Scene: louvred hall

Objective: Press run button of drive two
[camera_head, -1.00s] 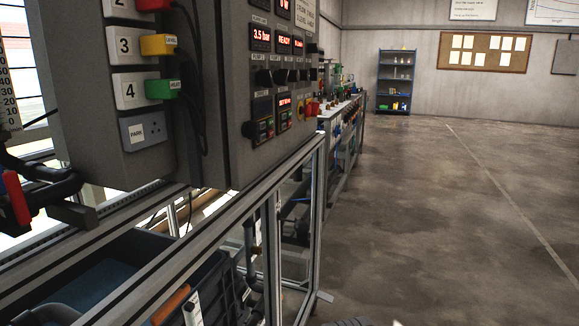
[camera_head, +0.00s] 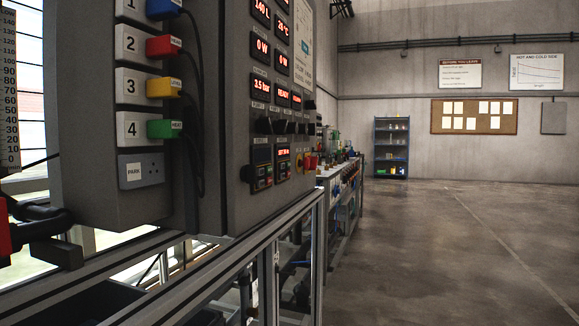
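The grey control panel (camera_head: 228,205) stands at the left, seen at a steep angle. Low on its front are two small drive units side by side. The nearer drive (camera_head: 261,154) has a dark display, with small green and red buttons below it. The labels are too small to tell which is drive two. No run button can be read. My gripper is not in view.
Coloured plugs sit in numbered sockets on the panel's near side, including a green plug (camera_head: 164,129) with a hanging cable. A metal frame (camera_head: 250,243) runs under the panel. A workbench (camera_head: 340,172) extends beyond. The concrete floor (camera_head: 440,250) at right is clear.

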